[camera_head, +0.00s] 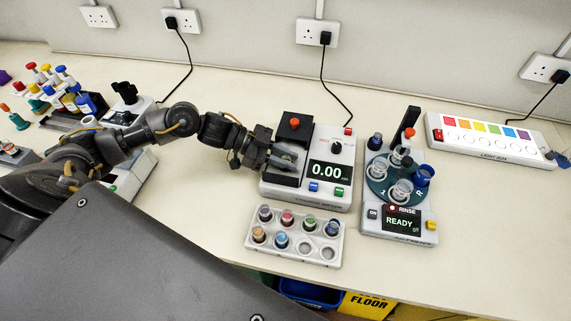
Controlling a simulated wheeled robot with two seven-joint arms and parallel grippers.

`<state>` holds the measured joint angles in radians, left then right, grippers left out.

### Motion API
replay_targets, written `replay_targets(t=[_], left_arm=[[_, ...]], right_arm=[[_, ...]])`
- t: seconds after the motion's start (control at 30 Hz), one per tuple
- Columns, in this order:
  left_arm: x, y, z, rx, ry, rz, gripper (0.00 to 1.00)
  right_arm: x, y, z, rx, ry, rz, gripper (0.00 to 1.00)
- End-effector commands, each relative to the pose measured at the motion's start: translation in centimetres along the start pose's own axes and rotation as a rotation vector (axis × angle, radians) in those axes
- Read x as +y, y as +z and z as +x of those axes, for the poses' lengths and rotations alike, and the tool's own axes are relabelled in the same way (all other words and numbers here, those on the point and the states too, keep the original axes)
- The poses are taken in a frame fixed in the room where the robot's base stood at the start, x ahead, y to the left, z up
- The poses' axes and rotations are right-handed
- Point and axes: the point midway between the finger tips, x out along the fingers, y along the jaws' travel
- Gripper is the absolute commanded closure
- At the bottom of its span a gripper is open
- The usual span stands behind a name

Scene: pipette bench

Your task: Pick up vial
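A white vial rack (294,234) stands near the front edge of the bench, below the white instrument with the 0.00 display. Its back row holds vials with purple (265,213), red (287,219), green (309,223) and blue (333,228) tops or contents. Its front row holds an orange vial (258,235) and a blue vial (281,240); the two right-hand wells are empty. My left gripper (286,156) is at the left side of the instrument, behind the rack and apart from the vials. Its finger gap is too small to judge. My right gripper is not in view.
The 0.00 instrument (335,145) stands beside my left gripper. A rinse carousel (398,212) showing READY stands right of it. A light box (490,140) lies at back right. A pipette rack (60,105) is at left. The front right bench is clear.

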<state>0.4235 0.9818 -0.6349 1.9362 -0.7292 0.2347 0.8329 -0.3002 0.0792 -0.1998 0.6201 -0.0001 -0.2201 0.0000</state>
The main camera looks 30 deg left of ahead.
Motion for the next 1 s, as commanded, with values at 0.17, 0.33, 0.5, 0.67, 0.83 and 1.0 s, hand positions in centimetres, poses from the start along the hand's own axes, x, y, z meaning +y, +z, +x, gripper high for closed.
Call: replay_targets(t=[0.17, 0.33, 0.5, 0.67, 0.83, 1.0], left_arm=[[0.0, 0.0, 0.0, 0.000, 0.000, 0.000, 1.00], [0.0, -0.1, -0.1, 0.000, 0.000, 0.001, 1.00], [0.0, -0.7, -0.3, 0.001, -0.001, 0.002, 1.00], [-0.1, -2.6, -1.1, 0.001, -0.002, 0.007, 1.00], [2.7, -5.3, -3.3, -0.002, 0.001, 0.008, 1.00], [6.6, -7.7, -5.6, -0.008, 0.001, 0.004, 1.00]], right_arm=[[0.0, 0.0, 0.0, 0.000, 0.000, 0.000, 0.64], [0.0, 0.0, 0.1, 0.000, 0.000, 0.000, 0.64], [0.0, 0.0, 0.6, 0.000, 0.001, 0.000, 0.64], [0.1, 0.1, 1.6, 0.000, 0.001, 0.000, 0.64], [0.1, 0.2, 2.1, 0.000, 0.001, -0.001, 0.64], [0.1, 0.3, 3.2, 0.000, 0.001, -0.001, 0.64]])
